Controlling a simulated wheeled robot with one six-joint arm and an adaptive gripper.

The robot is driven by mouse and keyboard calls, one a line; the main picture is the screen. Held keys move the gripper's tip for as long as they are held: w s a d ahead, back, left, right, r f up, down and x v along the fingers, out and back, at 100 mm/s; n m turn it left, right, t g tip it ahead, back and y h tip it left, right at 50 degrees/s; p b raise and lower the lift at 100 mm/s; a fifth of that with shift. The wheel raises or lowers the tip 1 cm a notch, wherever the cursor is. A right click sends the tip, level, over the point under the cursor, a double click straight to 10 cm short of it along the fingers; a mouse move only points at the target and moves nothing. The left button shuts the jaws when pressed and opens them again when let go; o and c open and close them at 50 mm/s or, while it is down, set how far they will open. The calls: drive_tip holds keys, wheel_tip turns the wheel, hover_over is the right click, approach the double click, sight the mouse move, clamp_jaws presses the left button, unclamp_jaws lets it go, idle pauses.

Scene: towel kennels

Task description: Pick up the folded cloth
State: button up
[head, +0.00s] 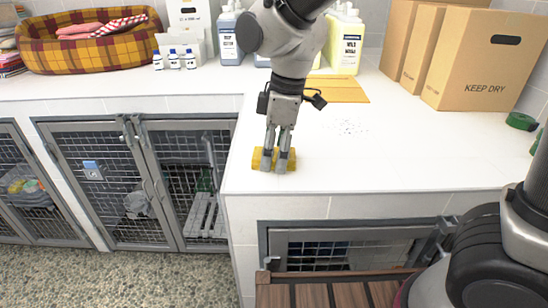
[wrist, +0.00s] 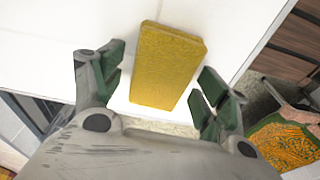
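A folded yellow cloth (head: 291,158) lies flat on the white counter, near its front left corner. In the wrist view the cloth (wrist: 165,65) is a thick yellow rectangle with a rough surface, close to the counter edge. My gripper (head: 274,165) points down over the cloth, and its fingers partly cover it in the head view. In the wrist view my gripper (wrist: 163,85) is open, with one green-padded finger to each side of the cloth and gaps visible between. I cannot tell how high the fingertips are above the counter.
Cardboard boxes (head: 485,60) stand at the back right, with bottles (head: 345,45) and a flat yellow-orange sheet (head: 340,90) behind my arm. A plaid pet bed (head: 85,48) sits back left. Wire-door kennels (head: 100,180) are below. The counter's right-middle is mostly clear, with dark specks.

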sight(275, 153)
drive_tip(key=c, duration=0.7)
drive_tip(key=shift+o, duration=0.2)
wheel_tip(275, 153, up, 10)
